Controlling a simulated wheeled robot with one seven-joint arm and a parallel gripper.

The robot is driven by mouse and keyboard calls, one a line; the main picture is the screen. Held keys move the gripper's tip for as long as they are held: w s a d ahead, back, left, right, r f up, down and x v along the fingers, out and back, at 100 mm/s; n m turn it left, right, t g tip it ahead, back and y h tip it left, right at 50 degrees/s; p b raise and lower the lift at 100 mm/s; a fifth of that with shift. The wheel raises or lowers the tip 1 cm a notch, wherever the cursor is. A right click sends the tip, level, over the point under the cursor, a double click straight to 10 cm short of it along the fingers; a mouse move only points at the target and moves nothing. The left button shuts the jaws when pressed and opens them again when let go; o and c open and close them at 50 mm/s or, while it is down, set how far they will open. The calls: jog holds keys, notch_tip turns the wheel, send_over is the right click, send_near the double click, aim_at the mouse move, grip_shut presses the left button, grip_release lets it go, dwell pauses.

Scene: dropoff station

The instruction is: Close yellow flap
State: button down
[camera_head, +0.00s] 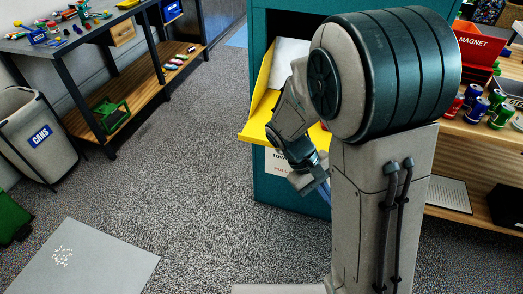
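The yellow flap (257,127) is on the front of a teal cabinet (279,196) near the centre. It is tilted open, sticking out from the cabinet with a raised yellow side wall. A whitish panel or item shows above it. My gripper (319,189) is just below and in front of the flap, at its right part. I cannot tell if it touches the flap. The fingers are small and partly hidden by my arm, so their opening is not clear. My arm covers the right part of the flap and much of the cabinet front.
A bin marked CANS (38,148) and a workbench (100,40) with tools stand at the left. A shelf with cans (476,108) and a red MAGNET box (472,45) is at the right. A grey mat (85,265) lies front left. The middle floor is clear.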

jog(key=w+a+f+n+t+h+b, duration=0.25)
jog(key=w+f+n+t+h, duration=0.45)
jog(key=f+h, duration=0.4)
jog(key=w+a+f+n+t+y, duration=0.2)
jog(key=a+n+t+y, duration=0.1)
jog(key=a+n+t, duration=0.3)
jog(key=w+a+f+n+t+y+b, duration=0.1)
jog(key=w+a+f+n+t+y, duration=0.15)
jog(key=a+n+t, duration=0.45)
jog(key=w+a+f+n+t+y, duration=0.1)
jog(key=a+f+n+t+y, duration=0.2)
jog(key=n+t, duration=0.5)
jog(key=w+d+r+p, duration=0.1)
jog(key=w+r, duration=0.2)
jog(key=r, duration=0.3)
jog(key=w+d+r+t+p, duration=0.1)
jog(key=w+r, duration=0.2)
jog(key=r, duration=0.2)
jog(key=shift+w+r+m+y, duration=0.3)
jog(key=shift+w+r+y, duration=0.05)
jog(key=shift+w+r, duration=0.05)
jog(key=shift+r, duration=0.15)
